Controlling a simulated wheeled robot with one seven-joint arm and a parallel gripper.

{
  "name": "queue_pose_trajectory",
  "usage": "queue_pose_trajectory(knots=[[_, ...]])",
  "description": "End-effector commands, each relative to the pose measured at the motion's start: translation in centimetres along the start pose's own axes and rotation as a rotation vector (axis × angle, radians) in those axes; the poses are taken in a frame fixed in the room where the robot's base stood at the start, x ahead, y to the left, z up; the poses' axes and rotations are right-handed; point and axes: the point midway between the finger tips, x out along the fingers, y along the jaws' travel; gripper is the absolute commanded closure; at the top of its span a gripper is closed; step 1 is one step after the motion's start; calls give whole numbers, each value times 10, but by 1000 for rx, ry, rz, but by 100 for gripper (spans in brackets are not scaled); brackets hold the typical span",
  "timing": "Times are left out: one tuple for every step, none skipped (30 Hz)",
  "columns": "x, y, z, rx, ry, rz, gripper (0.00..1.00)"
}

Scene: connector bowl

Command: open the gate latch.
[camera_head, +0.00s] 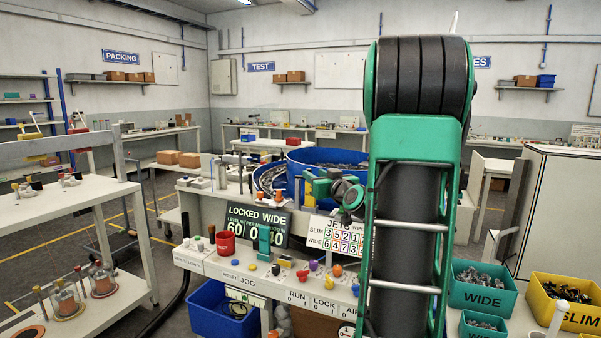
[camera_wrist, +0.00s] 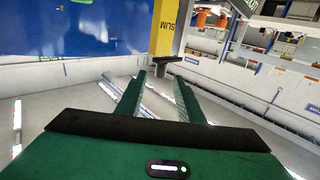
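I cannot single out the gate latch for certain in either view. In the wrist view my gripper (camera_wrist: 159,78) has its two green fingers apart, with nothing seen between them. Just beyond the fingertips is a short dark bar (camera_wrist: 182,59) at the foot of a yellow post marked SLIM (camera_wrist: 165,28); I cannot tell whether it is part of the latch.
A dark display (camera_head: 257,224) reads LOCKED WIDE. A JETS board (camera_head: 335,235) stands beside it, behind a control panel with coloured knobs. A red mug (camera_head: 226,243) is at left. A green WIDE bin (camera_head: 483,294) and a yellow bin (camera_head: 566,307) sit at right.

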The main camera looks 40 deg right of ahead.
Motion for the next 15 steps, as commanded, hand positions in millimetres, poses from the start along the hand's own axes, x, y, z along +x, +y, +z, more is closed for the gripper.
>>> queue_pose_trajectory(knots=[[7, -1, 0, 1, 0, -3, 66], [12, -2, 0, 1, 0, -4, 66], [19, -2, 0, 0, 1, -5, 66], [24, -2, 0, 0, -1, -4, 66], [30, -1, 0, 0, -1, -4, 66], [37, -2, 0, 0, -1, -4, 66], [43, -2, 0, 0, 0, -4, 66], [48, -2, 1, 1, -1, -4, 66], [55, -2, 1, 0, -1, -4, 66], [60, -2, 0, 0, -1, -4, 66], [65, -2, 1, 1, -1, -4, 66], [70, -2, 0, 1, -1, -4, 66], [74, -2, 1, 0, -2, -3, 66], [78, -2, 1, 1, -1, -3, 66], [82, -2, 0, 1, -1, -4, 66]])
